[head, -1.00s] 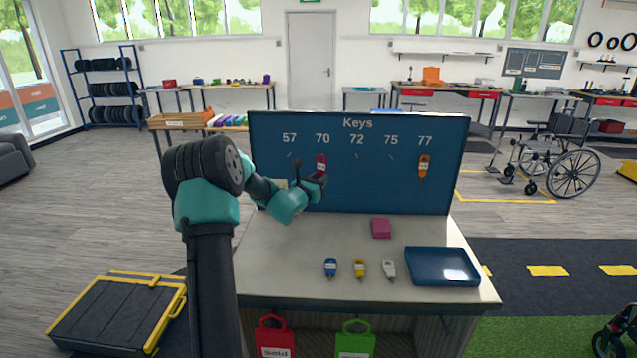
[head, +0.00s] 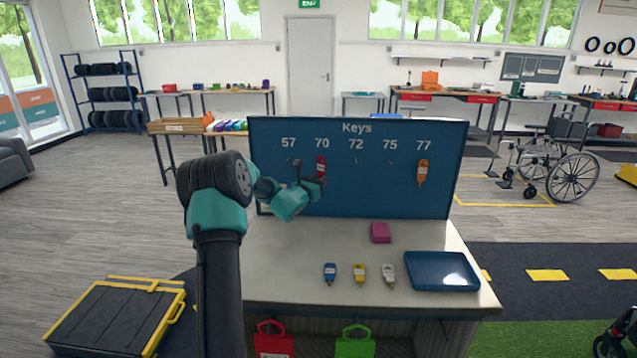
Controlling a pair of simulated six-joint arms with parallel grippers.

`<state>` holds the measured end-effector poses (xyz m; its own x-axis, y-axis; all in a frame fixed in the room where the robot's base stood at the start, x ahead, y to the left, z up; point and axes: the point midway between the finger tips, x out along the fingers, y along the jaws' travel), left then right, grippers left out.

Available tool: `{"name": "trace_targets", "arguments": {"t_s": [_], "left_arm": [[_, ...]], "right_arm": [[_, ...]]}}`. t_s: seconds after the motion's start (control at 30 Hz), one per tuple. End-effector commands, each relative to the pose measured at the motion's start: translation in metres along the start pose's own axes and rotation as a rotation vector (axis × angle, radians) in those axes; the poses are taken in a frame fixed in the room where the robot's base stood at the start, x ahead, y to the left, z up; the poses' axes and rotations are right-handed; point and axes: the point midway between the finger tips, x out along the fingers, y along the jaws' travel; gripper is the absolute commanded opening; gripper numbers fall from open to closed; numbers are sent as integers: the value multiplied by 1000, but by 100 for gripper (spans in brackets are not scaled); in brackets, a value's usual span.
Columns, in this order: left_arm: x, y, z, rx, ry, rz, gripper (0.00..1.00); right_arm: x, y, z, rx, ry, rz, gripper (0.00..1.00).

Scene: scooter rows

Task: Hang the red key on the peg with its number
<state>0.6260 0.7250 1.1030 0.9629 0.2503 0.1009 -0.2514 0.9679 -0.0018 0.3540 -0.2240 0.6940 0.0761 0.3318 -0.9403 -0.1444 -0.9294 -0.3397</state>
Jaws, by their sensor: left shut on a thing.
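The red key (head: 321,166) is at the blue key board (head: 400,196), just under the number 70. My left gripper (head: 311,180) is at the red key's lower part, shut on it. The gripper covers part of the key, and I cannot tell whether the key's hole is around the peg. The board shows 57, 70, 72, 75 and 77 with small pegs below. An orange key (head: 423,172) hangs under 77. My right gripper is not in view.
On the table (head: 300,270) lie a blue key (head: 330,273), a yellow key (head: 359,274) and a white key (head: 389,275). A blue tray (head: 441,258) is at the right, a magenta block (head: 380,232) behind the keys. The table's left part is clear.

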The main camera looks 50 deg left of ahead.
Motion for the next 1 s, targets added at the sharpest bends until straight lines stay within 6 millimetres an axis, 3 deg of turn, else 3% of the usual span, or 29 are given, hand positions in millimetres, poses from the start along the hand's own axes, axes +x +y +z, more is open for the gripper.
{"name": "trace_targets", "arguments": {"t_s": [0.6, 1.0], "left_arm": [[23, 13, -6, 2, -8, 0, 3], [24, 15, -13, 1, -5, 0, 3]], "right_arm": [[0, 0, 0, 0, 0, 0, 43], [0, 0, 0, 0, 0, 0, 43]]}}
